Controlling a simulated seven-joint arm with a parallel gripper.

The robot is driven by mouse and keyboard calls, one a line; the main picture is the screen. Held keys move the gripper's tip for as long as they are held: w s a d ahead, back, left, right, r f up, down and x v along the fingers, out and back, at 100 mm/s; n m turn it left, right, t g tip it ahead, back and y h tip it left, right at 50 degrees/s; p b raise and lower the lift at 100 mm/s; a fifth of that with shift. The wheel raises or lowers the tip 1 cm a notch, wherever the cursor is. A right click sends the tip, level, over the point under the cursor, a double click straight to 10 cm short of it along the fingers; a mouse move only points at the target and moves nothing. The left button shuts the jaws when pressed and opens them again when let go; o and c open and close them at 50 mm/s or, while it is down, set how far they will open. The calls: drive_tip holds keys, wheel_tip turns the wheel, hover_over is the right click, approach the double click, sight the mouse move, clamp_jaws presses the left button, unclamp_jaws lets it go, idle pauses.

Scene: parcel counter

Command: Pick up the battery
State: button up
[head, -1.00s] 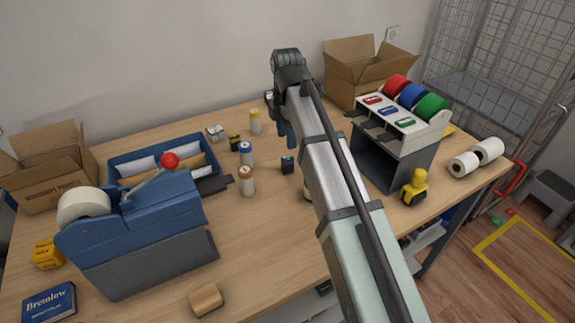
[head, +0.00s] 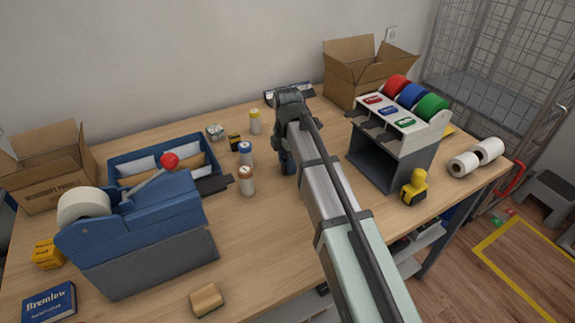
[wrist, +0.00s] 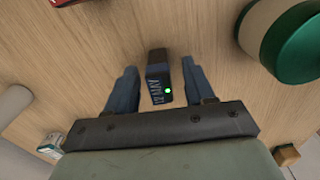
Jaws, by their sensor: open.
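The battery (wrist: 159,86) is a small dark block with pale lettering and a lit green dot, seen in the wrist view. My gripper (wrist: 158,65) is open, with one blue-grey finger on each side of the battery and a visible gap to each. I cannot tell how far down the fingers reach beside it. In the head view my gripper (head: 288,166) is low over the middle of the table, and the battery is hidden behind it there.
The grey dispenser stand (head: 392,155) is close on the right. A green-and-white round thing (wrist: 285,38) is near in the wrist view. The front table is mostly clear.

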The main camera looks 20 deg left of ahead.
drive_tip(key=shift+f, duration=0.7)
clamp_jaws()
